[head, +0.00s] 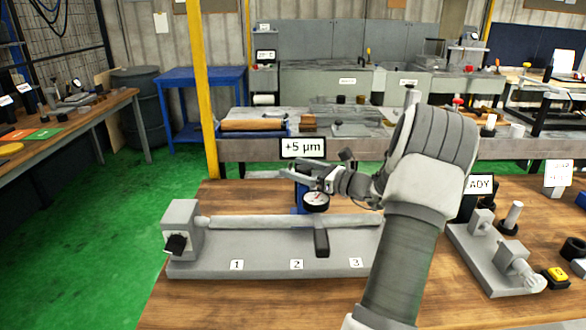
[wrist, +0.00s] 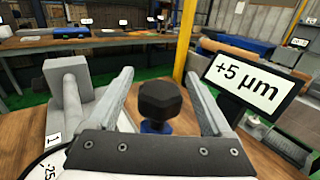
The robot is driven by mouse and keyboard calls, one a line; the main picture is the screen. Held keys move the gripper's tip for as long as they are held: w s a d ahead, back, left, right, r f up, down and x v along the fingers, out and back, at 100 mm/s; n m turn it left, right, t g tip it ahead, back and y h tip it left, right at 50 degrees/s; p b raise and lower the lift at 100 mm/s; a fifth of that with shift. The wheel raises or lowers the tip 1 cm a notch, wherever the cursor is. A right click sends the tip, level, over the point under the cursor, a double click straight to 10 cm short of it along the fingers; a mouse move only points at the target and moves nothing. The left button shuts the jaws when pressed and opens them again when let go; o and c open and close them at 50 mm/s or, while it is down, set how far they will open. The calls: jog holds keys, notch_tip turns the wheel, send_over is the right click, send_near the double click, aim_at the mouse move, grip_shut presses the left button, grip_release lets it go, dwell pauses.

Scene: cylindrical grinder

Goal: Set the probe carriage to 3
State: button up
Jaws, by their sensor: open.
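The probe carriage shows as a blue post (head: 298,198) behind the grey bar, with a white dial gauge (head: 316,201) and a black bar-shaped part (head: 321,240) at the front. The black part lies between label 2 (head: 296,264) and label 3 (head: 355,263), nearer 2. Label 1 (head: 236,265) is farther left. My gripper (head: 296,171) is above the post. In the wrist view my gripper (wrist: 158,78) is open, its fingers on either side of a black knob (wrist: 160,103) on a blue part (wrist: 157,127). I cannot tell whether they touch it.
A display (head: 303,148) reading +5 µm stands behind the carriage. A grey block (head: 181,222) with a black knob stands at the machine's left end. My arm hides the machine's right end. A grey fixture (head: 490,262) and a yellow button (head: 556,277) sit to the right.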

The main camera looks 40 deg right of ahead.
jog(key=shift+w+a, duration=0.15)
jog(key=shift+w, duration=0.55)
grip_shut()
